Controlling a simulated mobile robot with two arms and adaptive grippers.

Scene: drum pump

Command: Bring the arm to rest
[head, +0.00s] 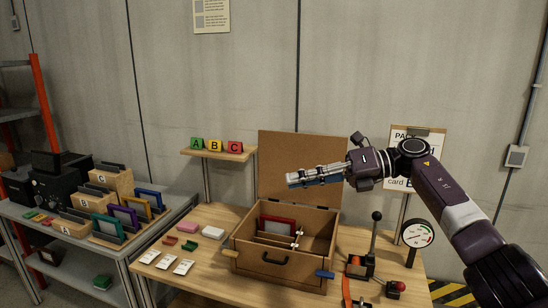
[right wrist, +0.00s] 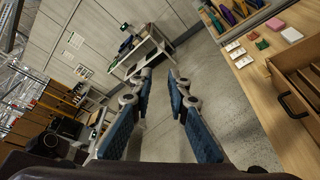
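My right arm reaches in from the right in the head view. My right gripper (head: 290,180) points left and hangs in the air in front of the raised lid of the wooden box. In the right wrist view, the two blue-padded fingers of this gripper (right wrist: 160,78) stand apart with only floor seen between them, so it is open and empty. My left gripper does not show in either view.
The open wooden box (head: 262,257) holds a red-framed card. A lever (head: 373,235) and round gauge (head: 417,234) stand to its right. A shelf (head: 218,153) bears green, yellow and red blocks. A grey bench (head: 110,246) with card holders stands left.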

